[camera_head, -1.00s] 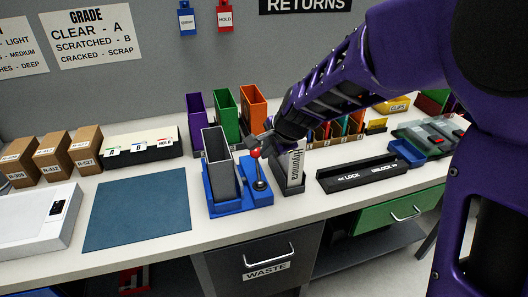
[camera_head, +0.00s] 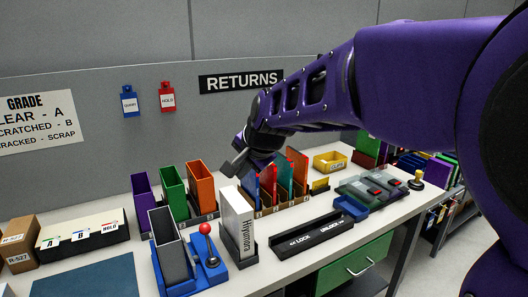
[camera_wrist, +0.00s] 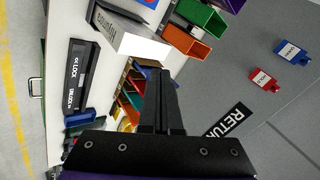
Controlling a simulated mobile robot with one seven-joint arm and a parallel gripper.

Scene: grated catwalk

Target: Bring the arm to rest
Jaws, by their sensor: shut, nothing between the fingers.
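My purple arm reaches in from the right in the head view. My gripper (camera_head: 235,162) is held in the air above the bench, over the white box marked Hiyumora (camera_head: 238,222) and near the row of coloured folders. In the wrist view my gripper (camera_wrist: 168,82) has its fingers together with nothing between them. The white box also shows in the wrist view (camera_wrist: 130,40), beyond the fingers and apart from them.
A blue stand with a red-knobbed lever (camera_head: 206,230) stands at the front. Purple, green and orange bins (camera_head: 201,190) stand behind. A black lock tray (camera_head: 305,236), a yellow bin (camera_head: 330,162) and clear-lidded cases (camera_head: 365,188) lie to the right. The RETURNS sign (camera_head: 240,81) hangs behind.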

